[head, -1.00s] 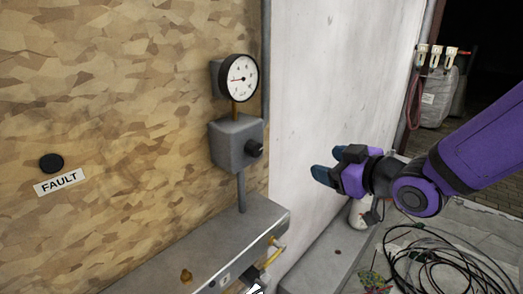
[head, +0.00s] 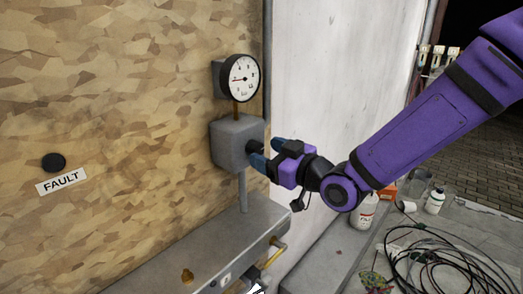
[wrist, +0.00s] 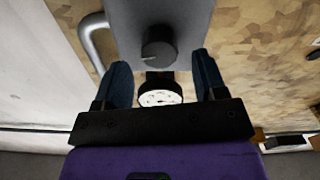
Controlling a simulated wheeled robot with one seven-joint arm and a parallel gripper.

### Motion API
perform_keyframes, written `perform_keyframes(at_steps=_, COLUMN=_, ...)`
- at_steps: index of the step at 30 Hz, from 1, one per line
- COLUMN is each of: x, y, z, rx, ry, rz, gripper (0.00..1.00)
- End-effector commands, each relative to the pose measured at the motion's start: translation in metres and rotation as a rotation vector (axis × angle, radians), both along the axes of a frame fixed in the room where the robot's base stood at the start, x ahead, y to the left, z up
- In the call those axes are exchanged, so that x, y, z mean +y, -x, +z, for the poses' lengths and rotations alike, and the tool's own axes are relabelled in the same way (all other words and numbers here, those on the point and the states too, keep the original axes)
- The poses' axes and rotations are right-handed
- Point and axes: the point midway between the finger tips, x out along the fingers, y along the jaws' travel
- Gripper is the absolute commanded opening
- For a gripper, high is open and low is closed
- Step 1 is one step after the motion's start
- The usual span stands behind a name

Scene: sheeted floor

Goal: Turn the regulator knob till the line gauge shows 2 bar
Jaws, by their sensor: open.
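The regulator is a grey box (head: 230,145) on the chipboard wall, with a black round knob (head: 253,147) on its right face. The knob also shows in the wrist view (wrist: 159,47), ahead of and between the fingers. In the wrist view my gripper (wrist: 160,82) is empty, and contact with the knob cannot be told.
A grey ledge (head: 215,250) with yellow-handled fittings (head: 277,249) runs below the box. A FAULT label (head: 61,181) and black button (head: 53,162) are at left. The white wall (head: 340,80) is bare.

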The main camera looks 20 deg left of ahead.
Motion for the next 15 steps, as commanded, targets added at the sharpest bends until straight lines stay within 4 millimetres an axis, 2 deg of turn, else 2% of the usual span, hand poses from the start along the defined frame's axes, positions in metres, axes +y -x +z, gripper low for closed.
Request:
perform_keyframes(at_steps=6, x=0.019, y=-0.008, z=0.0, rx=0.0, ry=0.0, rz=0.0, gripper=0.65)
perform_keyframes(at_steps=15, x=0.022, y=-0.009, z=0.0, rx=-0.001, ry=0.001, rz=0.0, gripper=0.65)
